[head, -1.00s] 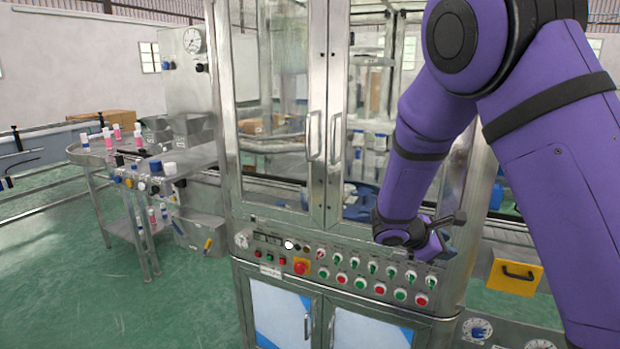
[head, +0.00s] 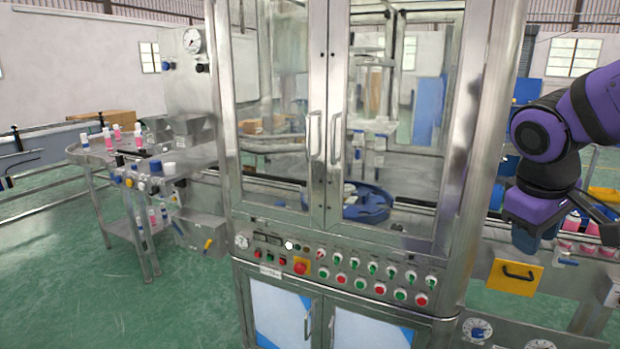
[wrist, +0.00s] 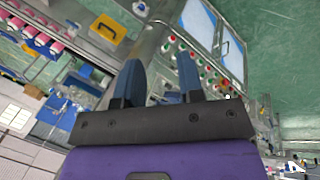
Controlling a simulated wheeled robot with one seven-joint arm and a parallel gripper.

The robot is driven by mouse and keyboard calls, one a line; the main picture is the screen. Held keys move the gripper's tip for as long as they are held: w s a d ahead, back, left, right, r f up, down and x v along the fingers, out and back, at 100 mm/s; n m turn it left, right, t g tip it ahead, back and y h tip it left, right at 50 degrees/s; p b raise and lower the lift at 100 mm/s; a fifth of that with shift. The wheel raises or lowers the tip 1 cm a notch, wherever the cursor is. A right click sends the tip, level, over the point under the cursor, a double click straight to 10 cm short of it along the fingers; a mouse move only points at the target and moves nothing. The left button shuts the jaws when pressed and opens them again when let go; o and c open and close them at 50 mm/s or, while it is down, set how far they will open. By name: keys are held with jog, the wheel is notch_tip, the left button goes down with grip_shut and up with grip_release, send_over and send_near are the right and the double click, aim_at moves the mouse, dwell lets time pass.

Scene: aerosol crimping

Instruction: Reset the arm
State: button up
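My gripper (wrist: 158,82) shows in the wrist view with its two blue fingers apart and nothing between them. In the head view my gripper (head: 535,238) hangs at the right, in front of the machine's right side and above the yellow box. Its fingers there are partly hidden by each other. The crimping machine (head: 338,225) stands in the middle, with its glass doors shut and its panel of buttons and switches in full view. My gripper is apart from the panel.
A yellow box with a black handle (head: 515,273) sits low at the right, close under my gripper. Pink bottles (head: 568,240) stand on the conveyor behind it. At the left is a round steel table (head: 85,158) with several bottles. Green floor (head: 70,290) is free at the front left.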

jog(key=s+a+r+m+t+y, duration=0.1)
jog(key=s+a+r+m, duration=0.1)
jog(key=s, duration=0.3)
jog(key=s+a+r+m+t+y, duration=0.2)
jog(key=s, duration=0.4)
jog(key=shift+r, duration=0.2)
jog(key=shift+w, duration=0.1)
dwell(1.3)
